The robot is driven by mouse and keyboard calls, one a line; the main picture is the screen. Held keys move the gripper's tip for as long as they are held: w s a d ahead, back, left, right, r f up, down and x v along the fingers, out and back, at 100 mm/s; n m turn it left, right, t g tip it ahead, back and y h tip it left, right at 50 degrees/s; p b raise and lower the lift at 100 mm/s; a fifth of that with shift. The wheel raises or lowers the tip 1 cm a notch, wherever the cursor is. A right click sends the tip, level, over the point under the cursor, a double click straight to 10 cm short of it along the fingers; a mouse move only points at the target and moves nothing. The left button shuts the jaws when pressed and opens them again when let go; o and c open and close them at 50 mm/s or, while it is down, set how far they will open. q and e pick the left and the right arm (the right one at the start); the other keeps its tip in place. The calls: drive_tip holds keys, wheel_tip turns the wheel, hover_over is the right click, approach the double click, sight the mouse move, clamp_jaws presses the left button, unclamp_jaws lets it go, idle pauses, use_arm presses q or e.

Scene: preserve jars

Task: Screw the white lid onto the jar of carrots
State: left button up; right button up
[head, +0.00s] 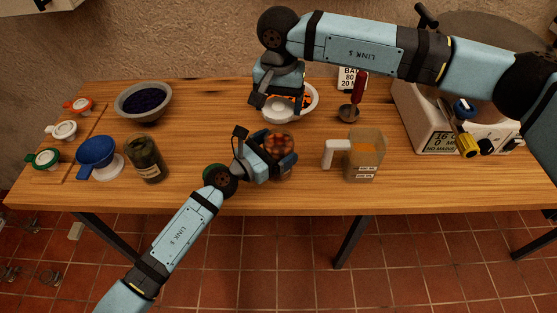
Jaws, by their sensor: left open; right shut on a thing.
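The white lid (64,130) lies on a wooden strip at the table's left end, between a red lid (79,104) and a green lid (44,158). My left gripper (279,158) is open at a glass jar (281,143) with reddish-brown pieces near the table's middle; the arm hides part of the jar, and I cannot tell whether these are carrots. My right gripper (283,101) is shut over a white bowl (312,99) with orange pieces, behind that jar. What it holds is hidden by its fingers.
A dark labelled jar (148,160) and a blue funnel (96,152) stand at left, with a grey bowl (142,101) behind.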

use_arm(q)
drive_tip(key=c, duration=1.1)
use_arm(e)
hover_over(279, 135)
drive_tip(key=shift+f, duration=2.5)
drive_tip(key=shift+f, duration=0.1)
drive_tip(key=shift+f, duration=0.8)
drive_tip(key=shift+f, duration=0.55)
